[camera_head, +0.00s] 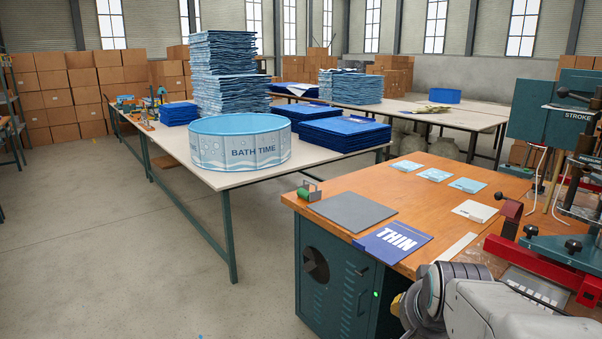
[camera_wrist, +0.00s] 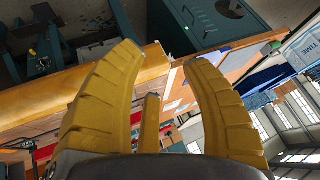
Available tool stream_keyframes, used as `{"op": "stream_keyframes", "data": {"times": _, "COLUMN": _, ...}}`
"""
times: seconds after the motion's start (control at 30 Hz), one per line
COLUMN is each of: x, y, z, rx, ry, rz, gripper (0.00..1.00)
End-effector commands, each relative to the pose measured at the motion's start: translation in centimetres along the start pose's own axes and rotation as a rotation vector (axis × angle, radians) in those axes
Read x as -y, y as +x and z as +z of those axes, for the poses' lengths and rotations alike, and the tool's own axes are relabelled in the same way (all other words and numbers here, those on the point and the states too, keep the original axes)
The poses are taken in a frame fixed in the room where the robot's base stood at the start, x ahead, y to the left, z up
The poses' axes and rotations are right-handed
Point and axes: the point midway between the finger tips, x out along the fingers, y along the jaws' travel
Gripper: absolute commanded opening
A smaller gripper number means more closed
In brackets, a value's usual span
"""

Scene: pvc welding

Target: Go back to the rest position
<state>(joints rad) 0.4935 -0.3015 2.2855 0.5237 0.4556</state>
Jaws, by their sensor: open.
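In the head view my grey arm is at the lower right, by the front edge of the wooden workbench (camera_head: 400,218). My fingers are mostly hidden there behind the arm.
A teal and red machine (camera_head: 545,245) stands at right. A BATH TIME pool (camera_head: 240,145) sits on a long table. Floor at left is clear.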

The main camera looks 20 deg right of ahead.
Motion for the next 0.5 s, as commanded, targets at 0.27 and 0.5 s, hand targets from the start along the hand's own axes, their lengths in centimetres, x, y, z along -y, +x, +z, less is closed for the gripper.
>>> {"op": "stream_keyframes", "data": {"times": 0.27, "x": 4.0, "y": -9.8, "z": 8.0, "rx": 0.236, "ry": -0.536, "rz": -0.088, "gripper": 0.43}}
{"op": "stream_keyframes", "data": {"times": 0.5, "x": 3.4, "y": -13.8, "z": 11.9, "rx": 0.343, "ry": -0.812, "rz": -0.135, "gripper": 0.43}}
